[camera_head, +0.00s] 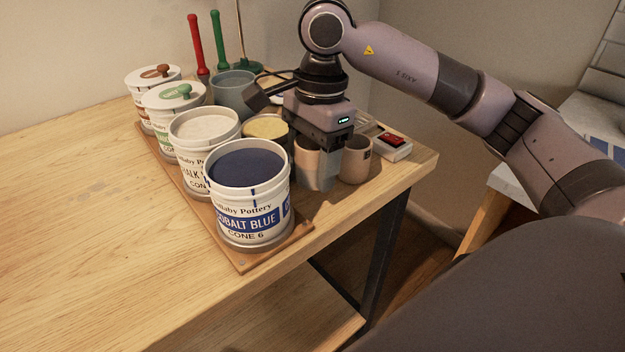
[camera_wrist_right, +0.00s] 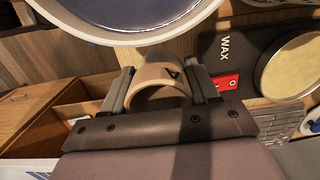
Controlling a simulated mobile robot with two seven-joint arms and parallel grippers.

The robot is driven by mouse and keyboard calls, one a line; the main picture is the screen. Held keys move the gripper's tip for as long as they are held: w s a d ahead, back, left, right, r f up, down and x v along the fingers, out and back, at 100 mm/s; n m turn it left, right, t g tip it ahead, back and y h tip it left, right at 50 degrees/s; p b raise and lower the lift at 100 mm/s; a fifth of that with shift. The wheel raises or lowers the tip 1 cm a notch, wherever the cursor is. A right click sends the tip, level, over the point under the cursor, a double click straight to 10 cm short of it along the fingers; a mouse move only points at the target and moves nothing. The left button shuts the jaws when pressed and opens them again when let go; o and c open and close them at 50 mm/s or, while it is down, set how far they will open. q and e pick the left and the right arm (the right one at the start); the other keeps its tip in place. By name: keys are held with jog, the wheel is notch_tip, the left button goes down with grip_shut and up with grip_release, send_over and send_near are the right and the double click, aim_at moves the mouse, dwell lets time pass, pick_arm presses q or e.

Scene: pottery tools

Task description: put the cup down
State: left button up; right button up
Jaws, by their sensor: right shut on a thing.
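My right gripper (camera_head: 318,172) points down at the right end of the table, beside the cobalt blue bucket. It is shut on a beige cup (camera_head: 304,160), one finger covering part of its side in the head view. In the right wrist view the cup (camera_wrist_right: 160,83) sits between the two fingers, with a dark triangular mark on its wall. I cannot tell whether its base touches the surface below. A second beige cup (camera_head: 354,162) stands just right of the gripper, near the table's edge. My left gripper is not in view.
The cobalt blue bucket (camera_head: 250,233) stands close left of the held cup, on a wooden board (camera_head: 240,262) with more buckets. The table's left and front (camera_head: 90,250) are clear.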

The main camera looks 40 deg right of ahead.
aim_at(312, 181)
notch_tip(312, 181, down, 4)
jog(key=shift+r, duration=0.2)
jog(key=shift+f+b, duration=0.2)
jog(key=shift+b, duration=0.1)
jog(key=o, duration=1.1)
jog(key=shift+r, duration=0.1)
